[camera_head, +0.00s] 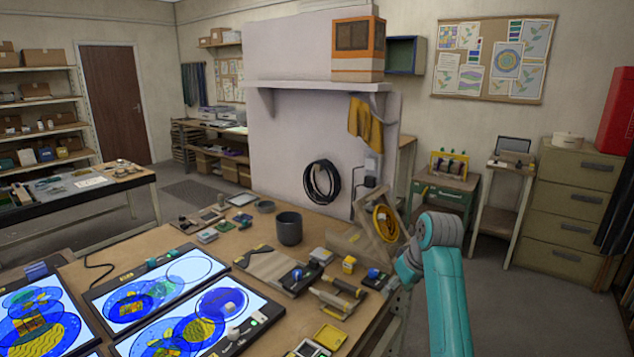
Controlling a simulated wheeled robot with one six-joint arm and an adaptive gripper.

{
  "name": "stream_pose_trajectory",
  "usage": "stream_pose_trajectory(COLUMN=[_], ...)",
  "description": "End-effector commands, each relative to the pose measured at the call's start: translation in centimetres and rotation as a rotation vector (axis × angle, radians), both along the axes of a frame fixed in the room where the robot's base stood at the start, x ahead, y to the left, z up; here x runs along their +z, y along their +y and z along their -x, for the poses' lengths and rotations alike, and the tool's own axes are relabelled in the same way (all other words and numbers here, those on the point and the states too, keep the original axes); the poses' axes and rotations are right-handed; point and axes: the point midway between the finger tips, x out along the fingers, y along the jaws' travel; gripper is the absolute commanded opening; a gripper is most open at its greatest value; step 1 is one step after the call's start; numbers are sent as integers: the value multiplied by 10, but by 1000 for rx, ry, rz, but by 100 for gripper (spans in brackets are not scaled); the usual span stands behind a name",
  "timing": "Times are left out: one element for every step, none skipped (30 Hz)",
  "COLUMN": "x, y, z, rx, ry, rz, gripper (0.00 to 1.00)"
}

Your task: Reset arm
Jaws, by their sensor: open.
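My teal and grey arm (445,290) rises from the bottom right edge and bends at a grey joint beside the right end of the workbench (235,262). A short teal part of it (408,268) points down and left near the bench edge. My gripper's fingers cannot be made out. Nothing is seen held by the arm.
Lit panels (160,285) with blue and yellow round designs cover the bench's left part. A dark pot (289,228), a yellow cube (348,264) and tools crowd the right part. A drawer cabinet (572,205) stands right. Floor (520,300) right of my arm is clear.

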Motion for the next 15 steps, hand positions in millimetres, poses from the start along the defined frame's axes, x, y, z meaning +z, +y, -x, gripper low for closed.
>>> stream_pose_trajectory(x=[-6,-9,-14,-19,-23,-28,-33,-38,-46,-51,-57,-65,-72,-80,-89], y=[0,1,1,1,1,2,2,2,3,3,3,4,4,4,5], z=[2,2,3,4,4,6,7,8,9,11,12,15,17,19,22], rx=[-4,-6,-9,-12,-14,-19,-23,-26,-31,-35,-39,-45,-50,-55,-61], ry=[-3,-5,-9,-12,-15,-20,-24,-27,-32,-36,-42,-48,-53,-59,-67], rz=[-1,-1,-2,-3,-4,-5,-6,-6,-7,-9,-10,-12,-13,-14,-16], gripper=[55,55,55,55,55,55,55,55,55,55,55,55,55,55,55])
